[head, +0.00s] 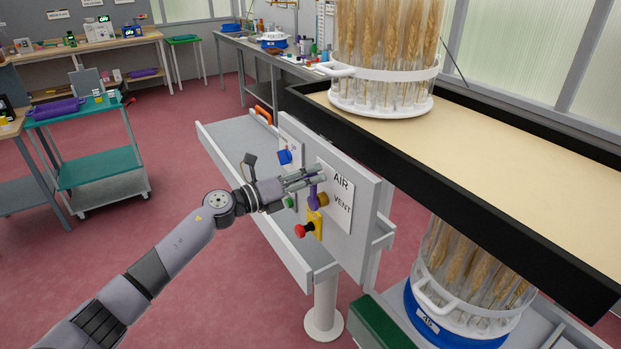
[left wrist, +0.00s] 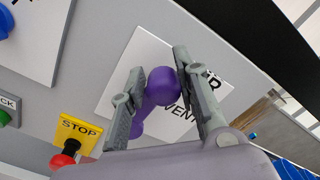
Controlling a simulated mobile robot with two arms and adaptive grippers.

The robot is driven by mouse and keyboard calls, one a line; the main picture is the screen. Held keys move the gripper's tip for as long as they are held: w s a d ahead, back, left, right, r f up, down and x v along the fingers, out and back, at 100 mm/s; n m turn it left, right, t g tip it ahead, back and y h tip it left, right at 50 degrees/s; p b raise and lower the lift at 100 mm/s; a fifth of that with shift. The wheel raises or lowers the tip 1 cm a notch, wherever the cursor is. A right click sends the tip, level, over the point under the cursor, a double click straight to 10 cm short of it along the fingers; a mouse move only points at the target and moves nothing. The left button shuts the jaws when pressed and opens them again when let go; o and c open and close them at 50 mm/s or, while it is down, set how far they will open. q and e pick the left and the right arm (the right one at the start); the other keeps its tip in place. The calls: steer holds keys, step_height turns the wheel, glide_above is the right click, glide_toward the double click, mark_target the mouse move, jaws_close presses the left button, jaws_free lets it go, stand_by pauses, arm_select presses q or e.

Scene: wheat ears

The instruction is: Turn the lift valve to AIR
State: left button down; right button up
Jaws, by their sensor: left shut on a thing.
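The lift valve's purple lever (head: 313,198) is on the upright grey panel, on a white plate marked AIR (head: 341,182) and, lower, VENT (head: 342,204). A brass-coloured part (head: 323,199) shows beside the lever. My left gripper (head: 318,178) is at the lever and covers part of it. In the left wrist view its fingers are on both sides of the purple ball knob (left wrist: 162,86), shut on it. The fingers partly hide the lettering there. I cannot tell exactly which marking the lever points to. My right gripper is not in view.
Close by on the panel are a red stop button (head: 304,230) on a yellow plate, a green button (head: 289,202) and a blue knob (head: 285,156). A black-edged table (head: 510,150) with a rack of wheat ears (head: 385,60) stands right of the panel.

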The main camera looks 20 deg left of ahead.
arm_select(q)
steer(key=shift+s+d+f, duration=0.1)
steer(key=shift+f, duration=0.25)
steer(key=c, duration=1.6)
jaws_free()
steer(key=o, duration=0.3)
steer(key=shift+r, duration=0.2)
steer(key=v, duration=1.2)
steer(key=shift+c, duration=0.2)
